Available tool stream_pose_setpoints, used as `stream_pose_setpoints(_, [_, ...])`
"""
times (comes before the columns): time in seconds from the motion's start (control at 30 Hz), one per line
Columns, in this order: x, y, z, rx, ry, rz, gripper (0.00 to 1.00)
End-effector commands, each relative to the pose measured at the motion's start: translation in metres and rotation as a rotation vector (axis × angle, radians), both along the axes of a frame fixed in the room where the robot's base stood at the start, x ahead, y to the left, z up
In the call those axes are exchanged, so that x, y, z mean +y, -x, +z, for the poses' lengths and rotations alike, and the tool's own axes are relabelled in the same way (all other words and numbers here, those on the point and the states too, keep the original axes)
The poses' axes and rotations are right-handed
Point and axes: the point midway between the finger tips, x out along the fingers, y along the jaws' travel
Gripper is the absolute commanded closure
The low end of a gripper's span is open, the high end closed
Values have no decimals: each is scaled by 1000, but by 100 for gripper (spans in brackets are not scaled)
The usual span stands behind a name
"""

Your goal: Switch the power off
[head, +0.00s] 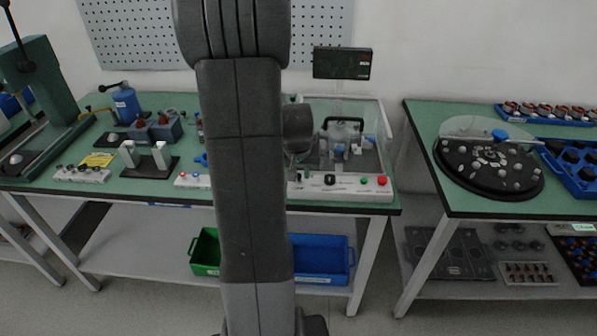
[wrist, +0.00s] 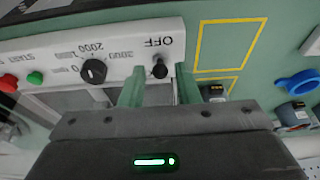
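The white control panel (wrist: 125,52) shows upside down in the wrist view. Its black toggle switch (wrist: 160,69) sits beside the printed word OFF (wrist: 158,41). My gripper (wrist: 159,80) is open, with one green finger on each side of the switch in the picture. A gap shows between the switch and both fingers; I cannot tell how far the tips are from the panel face. In the head view the panel (head: 345,190) is on the front of the test station, right of my arm. My arm hides part of it, and the gripper fingers are not clearly visible there.
A black dial (wrist: 93,71), a green button (wrist: 34,78) and a red button (wrist: 8,83) share the panel. A clear-covered fixture (head: 345,140) stands behind it. Yellow outlined areas (wrist: 230,45) mark the green bench. A dark screen (head: 342,63) stands above the station.

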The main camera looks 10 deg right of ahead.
Motion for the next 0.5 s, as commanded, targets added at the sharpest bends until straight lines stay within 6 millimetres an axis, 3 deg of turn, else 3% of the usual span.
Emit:
stream_pose_setpoints(0.17, [0, 1, 4, -1, 0, 0, 71])
stream_pose_setpoints(0.5, [3, 10, 36, -2, 1, 0, 71])
